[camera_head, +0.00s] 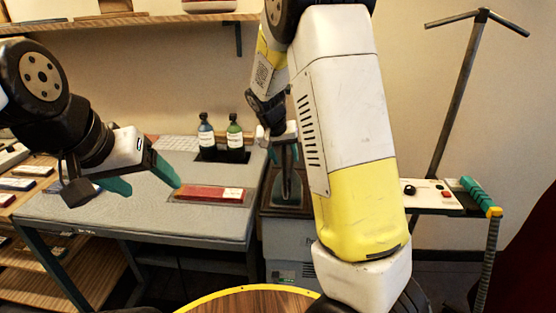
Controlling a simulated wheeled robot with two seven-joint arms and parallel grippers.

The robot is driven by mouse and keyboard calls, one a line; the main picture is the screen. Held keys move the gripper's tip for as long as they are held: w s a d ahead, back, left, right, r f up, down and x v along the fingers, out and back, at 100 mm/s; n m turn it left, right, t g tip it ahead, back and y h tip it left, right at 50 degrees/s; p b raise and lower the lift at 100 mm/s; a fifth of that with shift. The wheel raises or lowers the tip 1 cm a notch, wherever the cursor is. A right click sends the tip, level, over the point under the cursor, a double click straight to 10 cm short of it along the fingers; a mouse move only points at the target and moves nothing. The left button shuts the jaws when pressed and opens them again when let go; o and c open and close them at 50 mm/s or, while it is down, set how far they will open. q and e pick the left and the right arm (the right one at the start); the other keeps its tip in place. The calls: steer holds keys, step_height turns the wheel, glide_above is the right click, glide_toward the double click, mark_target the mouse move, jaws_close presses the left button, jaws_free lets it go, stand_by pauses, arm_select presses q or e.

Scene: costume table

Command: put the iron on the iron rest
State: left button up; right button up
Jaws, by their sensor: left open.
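My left gripper (142,177) is open, with its teal fingers spread above the left part of the grey table. Nothing shows between them. A bluish item (88,187) lies on the table behind the gripper's dark lower part; it is mostly hidden, and I cannot tell whether it is the iron. My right gripper (287,160) points down over a dark recessed surface (292,201) on a cabinet right of the table. I cannot clearly identify the iron or the iron rest; my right arm hides part of the middle.
A red labelled block (205,193) lies in a shallow tray on the grey table (130,218). A blue bottle (206,140) and a green bottle (235,140) stand at its back. A control panel (430,196) and a metal stand (455,105) are at right. A shelf runs above.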

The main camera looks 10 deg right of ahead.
steer(key=s+r+n+y, duration=0.1)
steer(key=s+r, duration=0.4)
steer(key=s, duration=0.4)
steer(key=s+a+r+n+t+y, duration=0.1)
steer(key=s+r, duration=0.4)
steer(key=s, duration=0.5)
steer(key=s+a+r+n+t+y, duration=0.1)
steer(key=s+r+y, duration=0.2)
steer(key=s, duration=0.7)
steer(key=shift+a+r, duration=0.25)
steer(key=shift+r, duration=0.7)
steer(key=shift+s, duration=0.1)
